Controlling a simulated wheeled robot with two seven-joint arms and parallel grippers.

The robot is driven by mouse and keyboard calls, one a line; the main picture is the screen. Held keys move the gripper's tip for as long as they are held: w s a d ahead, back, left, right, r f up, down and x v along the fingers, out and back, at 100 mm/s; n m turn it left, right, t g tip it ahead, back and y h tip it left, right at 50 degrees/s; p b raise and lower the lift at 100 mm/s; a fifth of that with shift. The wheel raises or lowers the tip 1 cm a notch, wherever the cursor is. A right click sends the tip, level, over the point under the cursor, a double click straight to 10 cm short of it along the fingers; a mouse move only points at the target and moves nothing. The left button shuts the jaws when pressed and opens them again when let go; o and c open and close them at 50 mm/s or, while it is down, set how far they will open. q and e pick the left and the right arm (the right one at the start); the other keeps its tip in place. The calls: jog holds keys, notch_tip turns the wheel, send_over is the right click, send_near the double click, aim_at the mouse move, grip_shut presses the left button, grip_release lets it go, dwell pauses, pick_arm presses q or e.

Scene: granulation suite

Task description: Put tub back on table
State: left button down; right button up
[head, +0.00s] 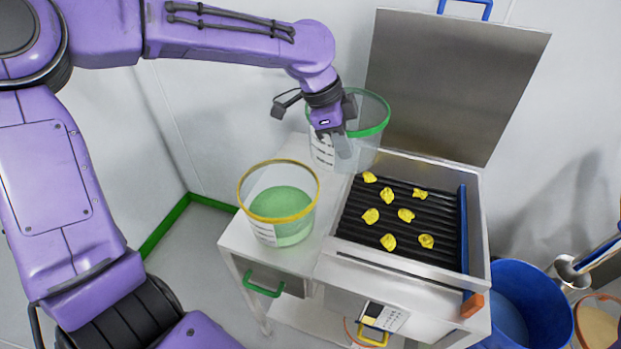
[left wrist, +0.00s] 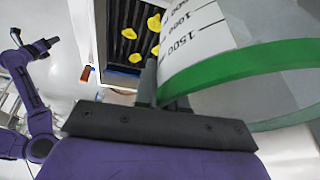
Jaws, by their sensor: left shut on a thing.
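A clear tub with a green rim (head: 372,133) is at the back of the white table (head: 237,240), beside the machine. My left gripper (head: 335,135) is shut on its rim and wall. The left wrist view shows the tub's green rim (left wrist: 240,62) and its printed scale close to the fingers. The tub looks empty; I cannot tell whether its base touches the table. A second clear tub with a yellow rim (head: 243,190) stands upright on the table, partly filled with green material. My right gripper is small in the left wrist view, its jaws unclear.
The machine with the raised steel lid (head: 445,85) adjoins the table on the right. Several yellow lumps (head: 370,215) lie on its black ribbed bed (head: 390,198). A blue bin (head: 535,300) stands at the lower right. The table is bare around the yellow-rimmed tub.

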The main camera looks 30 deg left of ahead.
pick_arm(q)
jog(key=w+a+f, duration=0.1)
jog(key=a, duration=0.2)
jog(key=w+a+f+p, duration=0.1)
jog(key=a+f, duration=0.1)
jog(key=a, duration=0.1)
jog(key=w+a+f+p, duration=0.1)
jog(key=w+a, duration=0.1)
jog(key=a, duration=0.1)
jog(key=shift+f, duration=0.35)
jog(key=a+f, duration=0.1)
jog(key=f, duration=0.1)
jog(key=w+a+f+p, duration=0.1)
jog(key=f, duration=0.2)
jog(key=w+a+f, duration=0.1)
jog(key=f, duration=0.1)
jog(key=shift+a+f+p, duration=0.2)
jog(key=shift+p, duration=0.2)
jog(key=shift+f, duration=0.3)
jog(key=c, duration=1.2)
grip_release()
jog(key=shift+f, duration=0.1)
